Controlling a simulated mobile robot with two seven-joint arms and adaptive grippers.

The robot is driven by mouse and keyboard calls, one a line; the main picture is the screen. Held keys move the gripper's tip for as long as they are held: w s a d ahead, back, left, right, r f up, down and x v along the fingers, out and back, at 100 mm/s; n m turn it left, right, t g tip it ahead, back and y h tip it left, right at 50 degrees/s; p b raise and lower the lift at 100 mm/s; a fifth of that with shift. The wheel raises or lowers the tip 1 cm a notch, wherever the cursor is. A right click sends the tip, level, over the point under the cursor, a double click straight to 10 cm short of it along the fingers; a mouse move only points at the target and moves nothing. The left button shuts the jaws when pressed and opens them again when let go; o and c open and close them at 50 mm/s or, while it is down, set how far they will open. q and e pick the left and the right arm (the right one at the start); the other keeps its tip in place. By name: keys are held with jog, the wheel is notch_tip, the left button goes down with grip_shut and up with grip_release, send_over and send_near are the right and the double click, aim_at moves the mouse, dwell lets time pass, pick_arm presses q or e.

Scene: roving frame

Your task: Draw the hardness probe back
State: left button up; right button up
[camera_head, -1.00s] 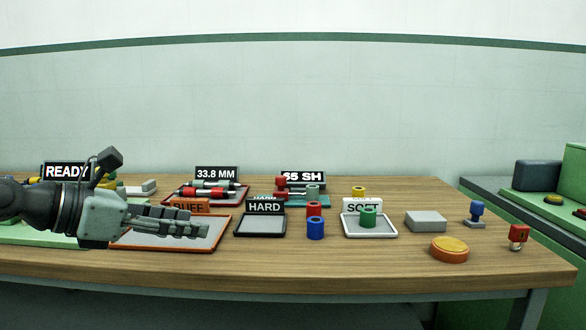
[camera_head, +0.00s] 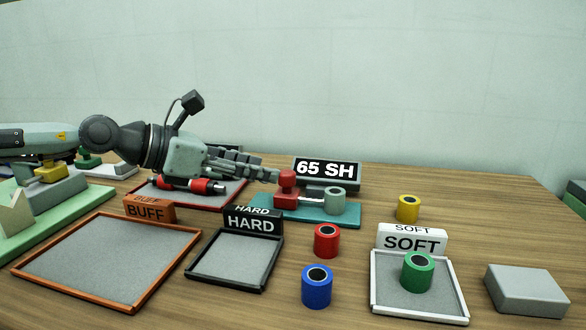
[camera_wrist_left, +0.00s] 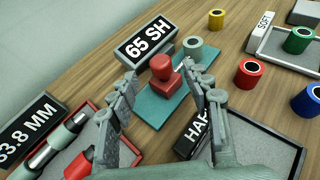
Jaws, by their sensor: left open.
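The hardness tester is a teal base (camera_head: 312,212) with a red probe block (camera_head: 287,190) on its left and a pale grey-green ring (camera_head: 335,199) at its right. A "65 SH" display (camera_head: 326,171) stands behind it. My left gripper (camera_head: 272,176) comes in from the left, its fingertips just beside the probe. In the left wrist view the red probe (camera_wrist_left: 164,80) shows between the spread fingertips (camera_wrist_left: 163,78); the jaws are open and I cannot tell whether they touch it. My right gripper is out of view.
The caliper tray (camera_head: 215,203) lies left of the tester. In front are the BUFF tray (camera_head: 45,285), HARD tray (camera_head: 200,268), red ring (camera_head: 326,240) and blue ring (camera_head: 317,287). The SOFT tray (camera_head: 390,300) holds a green ring (camera_head: 417,273). A yellow ring (camera_head: 408,208) stands behind it.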

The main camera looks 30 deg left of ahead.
aim_at(283, 172)
pick_arm(q)
jog(key=x, duration=0.5)
jog(key=shift+w+d, duration=0.1)
jog(key=shift+d, duration=0.1)
jog(key=shift+x, duration=0.8)
jog(key=shift+a, duration=0.1)
grip_shut()
